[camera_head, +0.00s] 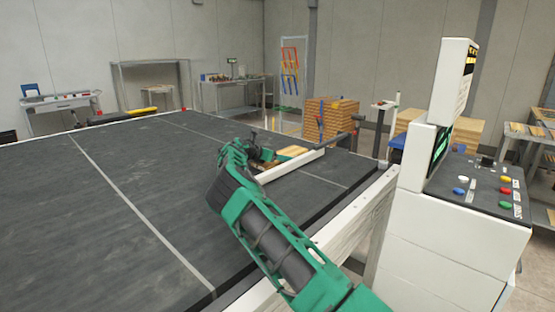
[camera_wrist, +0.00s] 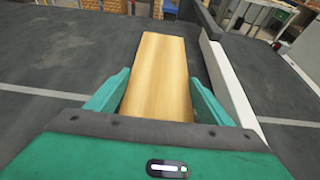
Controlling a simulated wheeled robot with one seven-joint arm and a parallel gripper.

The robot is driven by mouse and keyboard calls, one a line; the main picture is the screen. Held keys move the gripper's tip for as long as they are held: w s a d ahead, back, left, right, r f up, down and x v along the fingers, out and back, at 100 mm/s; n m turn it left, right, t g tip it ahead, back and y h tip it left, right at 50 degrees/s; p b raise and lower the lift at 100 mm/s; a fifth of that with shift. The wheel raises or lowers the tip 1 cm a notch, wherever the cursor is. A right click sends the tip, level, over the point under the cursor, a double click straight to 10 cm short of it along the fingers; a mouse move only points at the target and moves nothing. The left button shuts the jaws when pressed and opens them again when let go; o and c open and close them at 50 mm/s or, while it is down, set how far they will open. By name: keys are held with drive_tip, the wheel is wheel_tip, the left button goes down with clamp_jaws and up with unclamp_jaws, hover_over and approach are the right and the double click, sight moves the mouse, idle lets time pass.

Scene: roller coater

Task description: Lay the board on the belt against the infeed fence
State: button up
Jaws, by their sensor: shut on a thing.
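The board (camera_wrist: 161,70) is a plain light wooden plank. My gripper (camera_wrist: 158,76) is shut on it, with a green finger along each long side. In the head view the board (camera_head: 293,151) shows partly behind my gripper (camera_head: 268,158), low over the dark belt (camera_head: 130,190). The infeed fence (camera_wrist: 227,80) is a pale strip right of the board and roughly parallel to it. A narrow dark gap shows between them, with my right finger beside the fence. The fence also shows in the head view (camera_head: 290,167). I cannot tell whether the board touches the belt.
A white control cabinet (camera_head: 445,240) with coloured buttons stands at the right, beyond the machine's white side rail (camera_head: 350,222). A stack of boards (camera_head: 331,118) stands behind the belt. The belt's left part is clear.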

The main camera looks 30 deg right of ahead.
drive_tip(key=o, duration=1.3)
